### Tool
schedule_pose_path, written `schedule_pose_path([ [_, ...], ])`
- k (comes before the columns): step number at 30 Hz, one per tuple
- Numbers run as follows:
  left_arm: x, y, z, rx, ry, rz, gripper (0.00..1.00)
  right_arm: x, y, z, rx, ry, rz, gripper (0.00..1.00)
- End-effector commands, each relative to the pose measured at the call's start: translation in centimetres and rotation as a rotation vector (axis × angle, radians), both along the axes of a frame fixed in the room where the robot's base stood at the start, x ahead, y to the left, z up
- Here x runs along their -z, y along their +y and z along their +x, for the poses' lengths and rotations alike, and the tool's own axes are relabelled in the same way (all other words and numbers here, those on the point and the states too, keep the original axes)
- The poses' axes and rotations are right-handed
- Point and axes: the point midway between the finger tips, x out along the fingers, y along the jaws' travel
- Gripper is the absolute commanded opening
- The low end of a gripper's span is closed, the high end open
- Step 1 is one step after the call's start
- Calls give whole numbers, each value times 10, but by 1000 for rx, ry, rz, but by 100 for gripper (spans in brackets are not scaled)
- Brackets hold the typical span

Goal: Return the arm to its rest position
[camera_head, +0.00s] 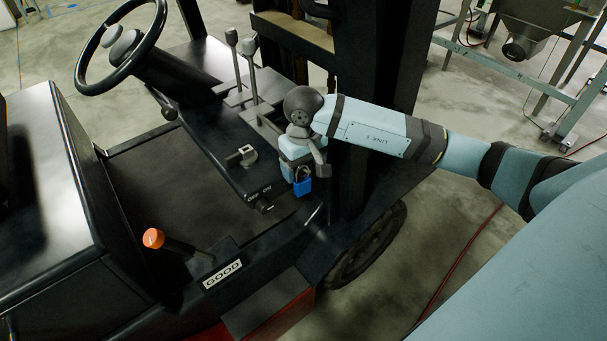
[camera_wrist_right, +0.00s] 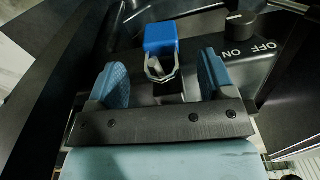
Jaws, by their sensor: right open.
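My right arm (camera_head: 375,130) reaches in from the right over a forklift's control area. My right gripper (camera_head: 301,167) is open and points down toward the panel. In the right wrist view its two blue fingers (camera_wrist_right: 163,75) stand apart. A blue padlock (camera_head: 302,187) sits just beyond the fingertips. It also shows in the right wrist view (camera_wrist_right: 160,39), with its metal shackle in the gap between the fingers. The fingers do not appear to grip it. What the shackle passes through is not clear. My left gripper is not in view.
A black OFF/ON knob (camera_head: 264,205) sits close to the padlock and also shows in the right wrist view (camera_wrist_right: 239,24). Two levers (camera_head: 240,65), a steering wheel (camera_head: 122,45), the dark mast (camera_head: 365,60) and an orange-tipped lever (camera_head: 153,238) stand around.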

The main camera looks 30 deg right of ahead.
Motion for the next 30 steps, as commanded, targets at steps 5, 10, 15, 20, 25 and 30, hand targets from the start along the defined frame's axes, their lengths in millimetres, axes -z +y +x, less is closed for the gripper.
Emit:
schedule_pose_path([
  [5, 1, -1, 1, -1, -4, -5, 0, -44, 0, 2, -1, -7, 0, 76],
  [10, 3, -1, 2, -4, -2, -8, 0, -78, 0, 1, 0, -5, 0, 76],
  [15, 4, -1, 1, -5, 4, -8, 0, -98, 0, 0, -1, -3, 1, 76],
  [20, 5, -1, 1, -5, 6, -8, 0, -104, 0, 0, 0, -1, 0, 76],
  [25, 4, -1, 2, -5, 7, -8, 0, -102, 6, -2, 8, 7, 25, 76],
  [30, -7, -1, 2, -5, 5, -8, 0, -80, 66, -24, 130, 126, 308, 76],
])
